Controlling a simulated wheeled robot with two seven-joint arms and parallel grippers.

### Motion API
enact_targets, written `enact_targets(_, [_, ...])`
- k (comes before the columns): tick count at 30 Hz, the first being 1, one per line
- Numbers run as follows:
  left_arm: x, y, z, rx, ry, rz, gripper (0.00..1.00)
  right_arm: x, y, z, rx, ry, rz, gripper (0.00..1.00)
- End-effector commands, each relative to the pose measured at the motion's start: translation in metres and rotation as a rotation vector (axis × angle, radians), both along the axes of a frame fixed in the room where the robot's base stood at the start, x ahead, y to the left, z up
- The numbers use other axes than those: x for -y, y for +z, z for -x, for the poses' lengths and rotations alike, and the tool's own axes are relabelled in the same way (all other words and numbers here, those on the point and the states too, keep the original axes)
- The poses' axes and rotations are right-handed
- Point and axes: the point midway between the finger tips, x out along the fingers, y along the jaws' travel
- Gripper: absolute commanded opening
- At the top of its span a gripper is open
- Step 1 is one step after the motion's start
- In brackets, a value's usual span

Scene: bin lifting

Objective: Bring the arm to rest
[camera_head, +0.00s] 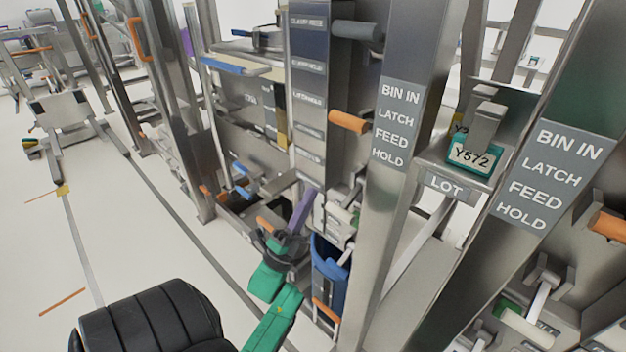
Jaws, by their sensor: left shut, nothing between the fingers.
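My left arm comes in from the lower left, with a black ribbed part at the bottom edge and green links beyond it. My left gripper (288,243) is at the end of the green links, low in front of the steel machine frame. It looks small and dark against the clutter behind it, and its fingers are hard to make out. It appears shut, and no held object shows. A blue bin (329,275) stands just to the right of the gripper; I cannot tell whether they touch. My right gripper is not in view.
Steel posts with "BIN IN, LATCH, FEED, HOLD" labels (396,125) (541,175) stand at the right. A teal tag marked Y572 (472,157) sits on a ledge between them. Orange handles (349,122) stick out. The pale floor (110,220) at left is mostly clear.

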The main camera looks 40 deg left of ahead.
Motion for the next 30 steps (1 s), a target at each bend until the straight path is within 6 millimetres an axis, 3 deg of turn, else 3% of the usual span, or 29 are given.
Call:
enact_targets(12, [0.0,-0.001,-0.001,-0.006,-0.003,0.005,0.0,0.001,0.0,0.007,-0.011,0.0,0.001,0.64])
enact_targets(14, [0.0,-0.011,-0.007,-0.039,-0.019,0.031,0.0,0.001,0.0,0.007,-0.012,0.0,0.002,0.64])
enact_targets(16, [0.001,-0.039,-0.021,-0.132,-0.06,0.106,0.0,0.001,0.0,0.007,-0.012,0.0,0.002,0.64])
enact_targets(17, [0.002,-0.057,-0.029,-0.191,-0.086,0.153,0.0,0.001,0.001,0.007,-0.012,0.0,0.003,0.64])
enact_targets(20, [0.012,-0.141,-0.052,-0.443,-0.179,0.364,0.0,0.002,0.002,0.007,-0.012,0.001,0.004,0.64])
enact_targets(21, [0.019,-0.179,-0.056,-0.552,-0.209,0.457,0.0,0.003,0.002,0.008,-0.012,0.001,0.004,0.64])
enact_targets(23, [0.031,-0.235,-0.056,-0.713,-0.241,0.594,0.0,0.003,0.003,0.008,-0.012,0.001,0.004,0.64])
enact_targets(24, [0.039,-0.273,-0.051,-0.818,-0.251,0.685,0.0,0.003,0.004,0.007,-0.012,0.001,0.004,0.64])
enact_targets(26, [0.052,-0.327,-0.036,-0.972,-0.252,0.817,0.0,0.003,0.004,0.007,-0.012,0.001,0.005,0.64])
enact_targets(27, [0.061,-0.361,-0.022,-1.073,-0.242,0.905,0.0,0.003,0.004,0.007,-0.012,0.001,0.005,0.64])
enact_targets(29, [0.072,-0.41,0.006,-1.221,-0.207,1.032,0.0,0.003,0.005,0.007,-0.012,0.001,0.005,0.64])
enact_targets(30, [0.079,-0.44,0.028,-1.317,-0.171,1.112,0.0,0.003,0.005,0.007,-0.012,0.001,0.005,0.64])
